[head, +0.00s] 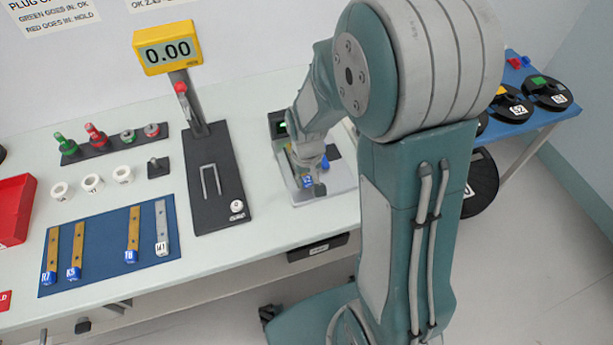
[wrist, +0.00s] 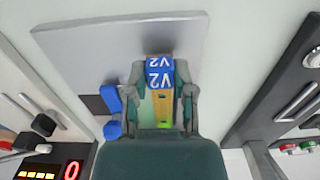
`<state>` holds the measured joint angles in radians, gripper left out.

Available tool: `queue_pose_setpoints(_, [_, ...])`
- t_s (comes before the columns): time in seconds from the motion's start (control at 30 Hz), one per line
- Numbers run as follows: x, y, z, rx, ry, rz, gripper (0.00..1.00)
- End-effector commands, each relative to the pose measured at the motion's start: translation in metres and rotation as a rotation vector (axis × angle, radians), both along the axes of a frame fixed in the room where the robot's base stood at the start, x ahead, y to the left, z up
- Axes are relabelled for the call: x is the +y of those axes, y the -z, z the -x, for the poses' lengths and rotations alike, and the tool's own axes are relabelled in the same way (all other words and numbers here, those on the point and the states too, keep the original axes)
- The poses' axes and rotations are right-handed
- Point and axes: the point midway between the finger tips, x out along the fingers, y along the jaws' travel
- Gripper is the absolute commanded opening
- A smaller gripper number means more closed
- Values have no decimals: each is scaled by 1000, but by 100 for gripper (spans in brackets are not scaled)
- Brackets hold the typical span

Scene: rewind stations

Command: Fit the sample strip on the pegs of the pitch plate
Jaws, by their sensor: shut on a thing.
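My gripper (wrist: 163,90) is shut on a brass sample strip (wrist: 163,107) with a blue end tag marked V2 (wrist: 159,74). In the head view my gripper (head: 309,176) is low over a grey metal plate (head: 340,182), which looks like the pitch plate; the blue tag (head: 307,182) shows at the jaws. The plate also shows in the wrist view (wrist: 85,55), with two blue knob-like parts (wrist: 111,98) beside the jaw. My gripper and the strip hide the pegs, and I cannot tell whether the strip touches the plate.
A dark base (head: 215,180) with a wire loop and a yellow 0.00 display (head: 167,48) stands left of the plate. A blue mat (head: 100,262) holds several tagged strips. White rings (head: 92,183) and a red tray (head: 12,205) lie farther left. The table's front edge is close to the plate.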

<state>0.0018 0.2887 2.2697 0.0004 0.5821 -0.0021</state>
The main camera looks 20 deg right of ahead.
Motion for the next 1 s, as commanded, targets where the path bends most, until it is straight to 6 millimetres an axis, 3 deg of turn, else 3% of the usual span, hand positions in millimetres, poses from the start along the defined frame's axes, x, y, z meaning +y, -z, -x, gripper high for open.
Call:
queue_pose_setpoints(0.67, [0, 15, 0, 1, 0, 0, 0])
queue_pose_setpoints(0.7, [0, 15, 0, 0, 0, 0, 42])
queue_pose_setpoints(0.77, [0, 15, 0, 0, 0, 0, 68])
queue_pose_setpoints(0.8, [0, 15, 0, 0, 0, 0, 73])
queue_pose_setpoints(1.0, [0, 15, 0, 0, 0, 0, 73])
